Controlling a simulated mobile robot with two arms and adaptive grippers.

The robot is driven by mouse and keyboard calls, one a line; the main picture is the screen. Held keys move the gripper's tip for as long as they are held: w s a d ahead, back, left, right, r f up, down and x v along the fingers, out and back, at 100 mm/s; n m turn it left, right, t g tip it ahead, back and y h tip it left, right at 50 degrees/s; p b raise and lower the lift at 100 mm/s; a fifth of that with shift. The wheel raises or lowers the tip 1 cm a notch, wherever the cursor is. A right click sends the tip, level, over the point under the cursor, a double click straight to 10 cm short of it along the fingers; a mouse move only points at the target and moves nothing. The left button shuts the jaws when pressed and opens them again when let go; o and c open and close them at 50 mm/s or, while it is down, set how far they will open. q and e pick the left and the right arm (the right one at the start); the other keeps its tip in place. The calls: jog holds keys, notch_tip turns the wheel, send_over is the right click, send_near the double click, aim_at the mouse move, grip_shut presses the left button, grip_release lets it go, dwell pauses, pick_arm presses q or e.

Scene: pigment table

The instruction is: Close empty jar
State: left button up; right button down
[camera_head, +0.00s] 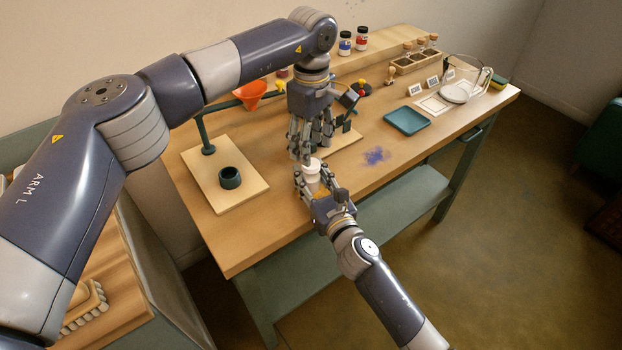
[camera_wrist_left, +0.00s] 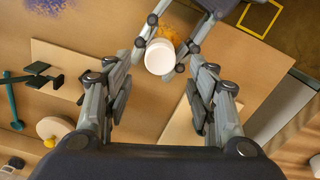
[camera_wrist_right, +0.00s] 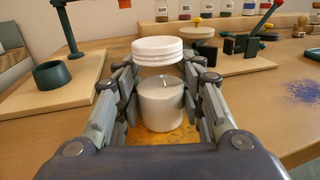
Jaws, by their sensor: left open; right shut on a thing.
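A small jar (camera_wrist_right: 160,106) with a pale lower body stands between the fingers of my right gripper (camera_wrist_right: 163,101), which is shut on it near the table's front edge. A white ridged lid (camera_wrist_right: 158,50) shows above the body in the right wrist view; I cannot tell whether it is seated or loose. From above, in the left wrist view, the lid (camera_wrist_left: 160,56) is a plain white disc that hides the jar's mouth. My left gripper (camera_head: 304,158) is open, pointing down just above the lid, which lies ahead of its fingertips and between them.
Orange powder (camera_wrist_right: 160,136) lies under the right gripper and blue powder (camera_head: 375,156) to the right. A dark cup (camera_head: 230,177) on a wooden board stands left, below an orange funnel (camera_head: 250,94).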

pick_arm(q)
jog(key=n, duration=0.4)
jog(key=shift+r, duration=0.35)
jog(key=n, duration=0.2)
jog(key=r+n, duration=0.1)
jog(key=n, duration=0.4)
jog(key=r+n, duration=0.1)
jog(key=n, duration=0.7)
jog(key=shift+r, duration=0.35)
jog(key=shift+f, duration=0.1)
jog(key=shift+f, duration=3.9)
